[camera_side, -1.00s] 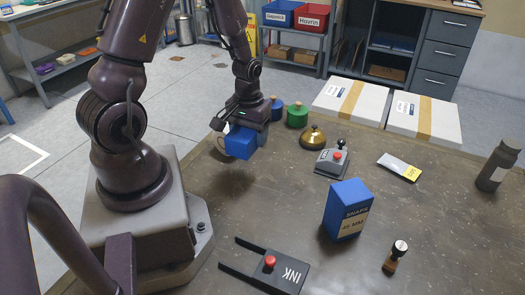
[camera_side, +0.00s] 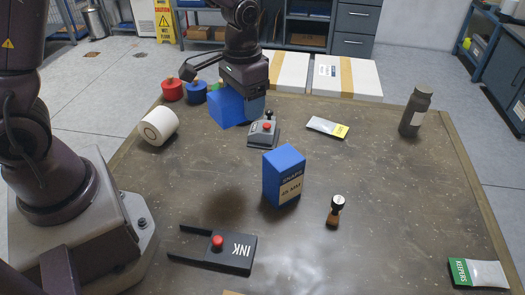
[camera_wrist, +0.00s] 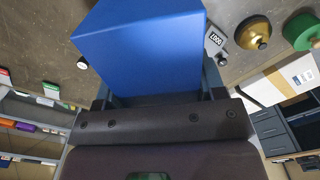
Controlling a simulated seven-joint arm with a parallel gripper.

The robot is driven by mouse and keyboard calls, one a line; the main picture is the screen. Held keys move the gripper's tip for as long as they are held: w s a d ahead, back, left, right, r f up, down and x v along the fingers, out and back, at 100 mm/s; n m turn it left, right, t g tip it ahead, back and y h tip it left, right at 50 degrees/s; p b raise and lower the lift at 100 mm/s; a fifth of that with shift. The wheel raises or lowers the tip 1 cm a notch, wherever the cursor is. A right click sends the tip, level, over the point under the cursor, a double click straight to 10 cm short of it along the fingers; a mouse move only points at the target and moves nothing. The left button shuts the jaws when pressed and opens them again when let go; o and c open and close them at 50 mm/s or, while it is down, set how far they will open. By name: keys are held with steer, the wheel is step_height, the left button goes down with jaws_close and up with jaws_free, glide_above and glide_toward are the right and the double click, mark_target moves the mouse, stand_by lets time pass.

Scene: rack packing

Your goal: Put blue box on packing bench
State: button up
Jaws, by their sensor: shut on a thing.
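My gripper (camera_side: 238,98) is shut on a plain blue box (camera_side: 226,106) at the far side of the bench, left of a grey device with a red button. In the wrist view the held blue box (camera_wrist: 140,50) fills the space between the fingers (camera_wrist: 160,95). I cannot tell whether it touches the bench. A second blue box (camera_side: 283,177), labelled SNAPS 45 MM, stands upright on the dark packing bench (camera_side: 390,215), apart from my gripper.
The grey device (camera_side: 262,133) stands close right of the held box. A white roll (camera_side: 158,127), ink pad (camera_side: 230,250), stamp (camera_side: 335,210), sachet (camera_side: 327,127) and dark bottle (camera_side: 414,112) are around. The brass bell (camera_wrist: 253,33) shows in the wrist view.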

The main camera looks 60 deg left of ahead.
steer(key=s+a+f+n, duration=0.4)
steer(key=a+f, duration=0.1)
steer(key=a, duration=0.4)
steer(key=n, duration=0.5)
glide_above(184, 156)
step_height(184, 156, down, 10)
steer(key=shift+s+r, duration=0.1)
steer(key=shift+s, duration=0.05)
steer(key=shift+f, duration=2)
steer(key=shift+f, duration=0.1)
steer(key=o, duration=0.8)
